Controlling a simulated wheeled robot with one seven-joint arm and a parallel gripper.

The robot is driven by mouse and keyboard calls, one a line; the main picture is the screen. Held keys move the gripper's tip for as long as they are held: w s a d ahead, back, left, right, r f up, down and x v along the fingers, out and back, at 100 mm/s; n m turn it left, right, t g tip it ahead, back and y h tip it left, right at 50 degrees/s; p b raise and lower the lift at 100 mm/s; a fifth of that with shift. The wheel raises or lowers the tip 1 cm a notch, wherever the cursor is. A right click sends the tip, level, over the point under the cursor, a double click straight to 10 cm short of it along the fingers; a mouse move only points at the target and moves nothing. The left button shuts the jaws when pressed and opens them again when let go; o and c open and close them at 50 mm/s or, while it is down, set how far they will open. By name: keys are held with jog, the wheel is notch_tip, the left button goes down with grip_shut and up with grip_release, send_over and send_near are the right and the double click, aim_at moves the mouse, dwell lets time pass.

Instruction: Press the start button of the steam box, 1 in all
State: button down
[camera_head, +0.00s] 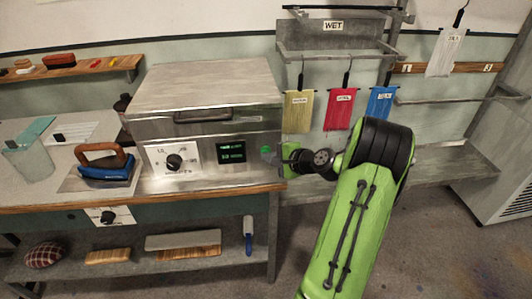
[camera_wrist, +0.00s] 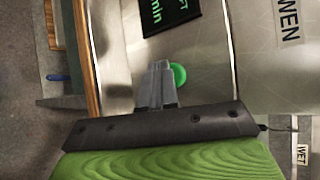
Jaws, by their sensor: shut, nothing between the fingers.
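The steam box (camera_head: 205,100) is a metal box with a lid and handle, standing on the bench. Its front carries a dial (camera_head: 174,162), a dark display with green text (camera_head: 231,151) and a round green start button (camera_head: 266,150) at the right end. In the wrist view the green button (camera_wrist: 180,74) shows just right of my fingertips, partly hidden by them. My gripper (camera_wrist: 160,66) is shut and empty, pointing at the front panel right beside the button. In the head view my gripper (camera_head: 277,156) is at the panel's right edge. I cannot tell whether it touches the button.
A blue iron (camera_head: 108,170) stands left of the box on the bench (camera_head: 30,200). Yellow, red (camera_head: 340,108) and blue cloths hang from the rack behind my arm. The floor right of the bench is clear.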

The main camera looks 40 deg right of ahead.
jog(key=shift+s+a, duration=0.4)
jog(key=shift+s, duration=0.2)
jog(key=s+a+b, duration=0.1)
jog(key=s, duration=0.1)
jog(key=s+a, duration=0.2)
jog(key=shift+b, duration=0.35)
jog(key=shift+d, duration=0.1)
dwell(0.4)
jog(key=s+a+r+n+g+y+p, duration=0.1)
jog(key=a+r+n+g+p, duration=0.15)
jog(key=a+n, duration=0.5)
jog(key=a+r+n+g+p, duration=0.1)
jog(key=a+r+n+g, duration=0.25)
jog(key=a, duration=0.75)
jog(key=s+a+r+n+p, duration=0.1)
jog(key=s+a+r+n, duration=0.1)
jog(key=s, duration=0.3)
jog(key=s+a+r+n+g+h+p, duration=0.1)
jog(key=s+a+r+n, duration=0.1)
jog(key=s, duration=0.4)
jog(key=s+a+r+n+h, duration=0.1)
jog(key=s+a+r+n, duration=0.2)
jog(key=s+r+n, duration=0.1)
jog(key=shift+s+r+n+p, duration=0.3)
jog(key=shift+s+n+p, duration=0.1)
jog(key=shift+s+n, duration=0.5)
